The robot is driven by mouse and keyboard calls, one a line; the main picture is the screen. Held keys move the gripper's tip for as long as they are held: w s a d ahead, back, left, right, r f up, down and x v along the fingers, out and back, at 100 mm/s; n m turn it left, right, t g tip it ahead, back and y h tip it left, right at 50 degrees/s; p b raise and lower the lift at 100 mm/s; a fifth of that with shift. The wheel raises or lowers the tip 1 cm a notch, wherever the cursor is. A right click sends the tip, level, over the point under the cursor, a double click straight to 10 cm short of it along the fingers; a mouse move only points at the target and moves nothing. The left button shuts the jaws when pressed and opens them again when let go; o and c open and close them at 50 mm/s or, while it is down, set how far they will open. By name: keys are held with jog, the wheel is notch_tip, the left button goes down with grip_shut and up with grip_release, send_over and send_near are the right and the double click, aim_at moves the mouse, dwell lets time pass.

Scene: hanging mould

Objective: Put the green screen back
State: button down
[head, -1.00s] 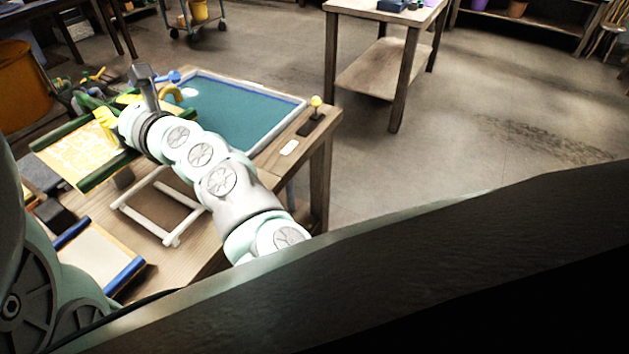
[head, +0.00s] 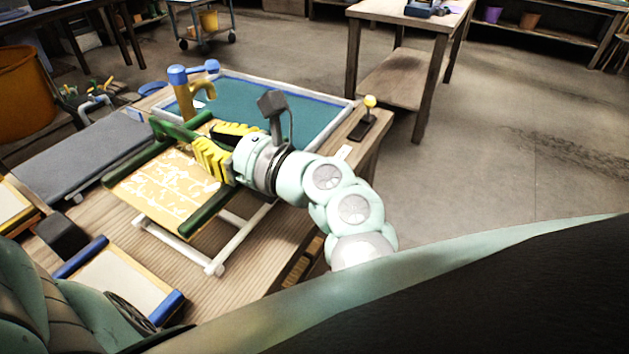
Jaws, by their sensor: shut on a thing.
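The green screen (head: 165,188), a yellow patterned sheet between dark green bars, is held above the wooden table at the left of the head view. My gripper (head: 222,150), with yellow ribbed fingers, is shut on its right, far side. The fingers partly hide that edge. A white rack (head: 234,244) of thin bars lies under and to the right of the screen, which hides part of it. I cannot tell whether the screen touches the rack.
A white-rimmed tub with teal content (head: 285,110) lies behind my gripper. A blue-and-tan post with a hook (head: 183,92) stands near the screen's far edge. A grey padded board (head: 75,160) lies left, a blue-barred screen (head: 125,280) in front. A yellow knob (head: 370,101) is at right.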

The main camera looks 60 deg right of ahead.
notch_tip(320, 180, down, 4)
jog(key=shift+s+r, duration=0.15)
jog(key=shift+r, duration=0.05)
notch_tip(320, 180, down, 4)
jog(key=shift+f, duration=0.1)
jog(key=shift+f+b, duration=0.15)
jog(key=shift+b, duration=0.5)
jog(key=c, duration=1.1)
grip_release()
jog(key=shift+c, duration=0.2)
